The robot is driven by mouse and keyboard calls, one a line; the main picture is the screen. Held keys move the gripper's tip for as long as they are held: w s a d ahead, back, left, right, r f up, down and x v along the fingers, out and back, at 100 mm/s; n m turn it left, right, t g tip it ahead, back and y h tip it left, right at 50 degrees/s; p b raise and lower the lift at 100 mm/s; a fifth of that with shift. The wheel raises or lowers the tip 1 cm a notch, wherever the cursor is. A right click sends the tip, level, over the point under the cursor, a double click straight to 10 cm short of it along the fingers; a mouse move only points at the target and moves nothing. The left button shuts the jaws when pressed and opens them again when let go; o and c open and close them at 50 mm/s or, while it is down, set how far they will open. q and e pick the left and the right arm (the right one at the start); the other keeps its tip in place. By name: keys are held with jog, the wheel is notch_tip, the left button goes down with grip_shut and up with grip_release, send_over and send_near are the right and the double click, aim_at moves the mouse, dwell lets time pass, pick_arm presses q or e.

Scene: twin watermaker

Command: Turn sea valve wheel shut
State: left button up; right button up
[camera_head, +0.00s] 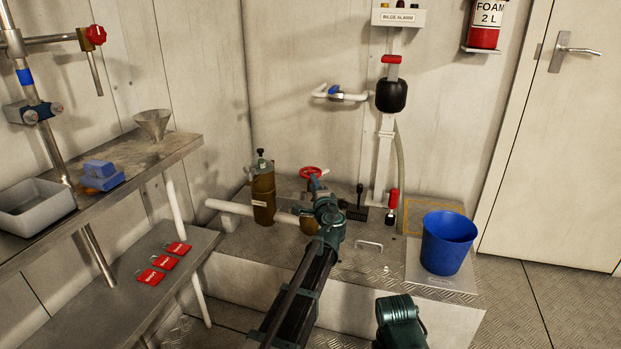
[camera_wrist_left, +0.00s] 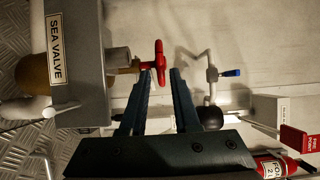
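The red sea valve wheel (camera_head: 310,172) sits on top of the valve by the back wall, and its near part shows beside my left gripper (camera_head: 317,187). In the left wrist view the wheel (camera_wrist_left: 160,62) is seen edge-on on its stem. My left gripper (camera_wrist_left: 161,78) is open, its two fingertips on either side of the wheel's near edge, with a visible gap each side. The SEA VALVE label (camera_wrist_left: 55,48) is on a grey plate beside it. A dark green part of my own arm shows at the bottom of the head view; my right gripper is not seen.
A brass cylinder (camera_head: 263,193) stands left of the wheel, and a white pipe (camera_head: 238,208) runs behind it. A blue bucket (camera_head: 447,243) stands on the plinth at right. A shelf (camera_head: 95,205) and a lower bench with red tags (camera_head: 163,262) are at left.

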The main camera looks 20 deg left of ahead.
pick_arm(q)
jog(key=v, duration=0.6)
jog(key=shift+s+d, duration=0.1)
